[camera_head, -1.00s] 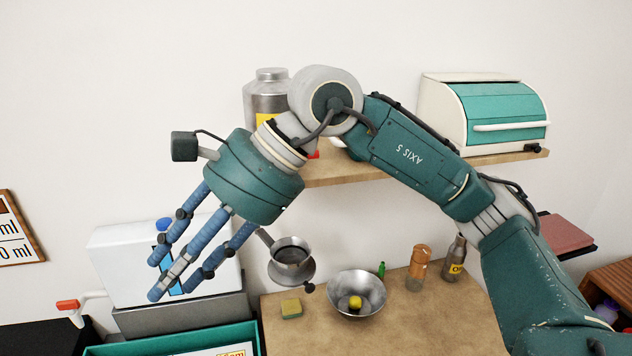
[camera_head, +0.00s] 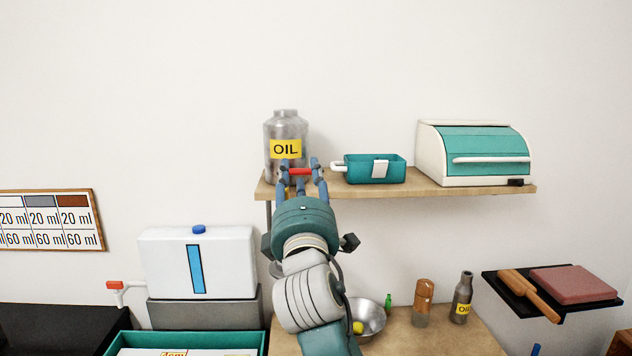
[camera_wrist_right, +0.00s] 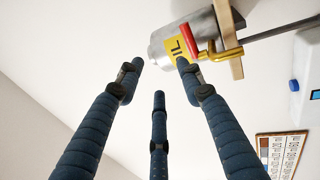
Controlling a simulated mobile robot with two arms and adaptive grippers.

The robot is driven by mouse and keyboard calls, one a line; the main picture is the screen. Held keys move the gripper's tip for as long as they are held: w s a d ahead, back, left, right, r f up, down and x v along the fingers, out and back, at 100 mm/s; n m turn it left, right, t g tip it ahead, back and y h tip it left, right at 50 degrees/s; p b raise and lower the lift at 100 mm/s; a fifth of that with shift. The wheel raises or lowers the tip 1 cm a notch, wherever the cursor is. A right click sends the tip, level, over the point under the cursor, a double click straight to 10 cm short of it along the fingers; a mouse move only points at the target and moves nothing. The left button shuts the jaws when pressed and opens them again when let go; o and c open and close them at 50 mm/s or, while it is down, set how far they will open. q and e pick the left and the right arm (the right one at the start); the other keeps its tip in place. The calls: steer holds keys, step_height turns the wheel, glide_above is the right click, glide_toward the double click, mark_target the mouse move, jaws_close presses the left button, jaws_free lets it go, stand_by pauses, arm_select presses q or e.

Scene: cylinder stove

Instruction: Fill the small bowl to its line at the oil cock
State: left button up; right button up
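The steel oil tank (camera_head: 287,128) with a yellow OIL label stands on the shelf's left end. Its red cock handle (camera_head: 300,171) shows between my right fingertips (camera_head: 301,165) in the head view. In the wrist view the red handle (camera_wrist_right: 190,40) and a brass spout (camera_wrist_right: 222,54) lie just past the right-hand fingertip. My right gripper (camera_wrist_right: 160,70) is open, its three fingers spread and empty; contact with the handle cannot be told. A steel bowl (camera_head: 372,313) with a yellow thing in it stands on the counter, partly behind my arm. No fill line shows. My left gripper is out of view.
On the shelf (camera_head: 400,191) are a teal container (camera_head: 375,169) with a white handle and a teal roll-top box (camera_head: 490,155). A brown bottle (camera_head: 461,300) and an orange-topped jar (camera_head: 423,305) stand on the counter (camera_head: 440,338). A white tank (camera_head: 220,270) is left.

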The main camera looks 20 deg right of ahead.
mark_target(303, 171)
steer(key=shift+m+g, duration=0.3)
steer(key=shift+g, duration=0.5)
steer(key=w+d+p, duration=0.1)
steer(key=w, duration=0.2)
steer(key=w+d+f+p, duration=0.1)
steer(key=w, duration=0.2)
steer(key=w+d+f+p, duration=0.1)
steer(key=w, duration=0.2)
steer(key=shift+w+d, duration=0.25)
steer(key=shift+w, duration=0.05)
steer(key=shift+w+d, duration=0.1)
steer(key=shift+w, duration=0.5)
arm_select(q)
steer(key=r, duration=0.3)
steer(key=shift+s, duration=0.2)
arm_select(e)
jaws_close()
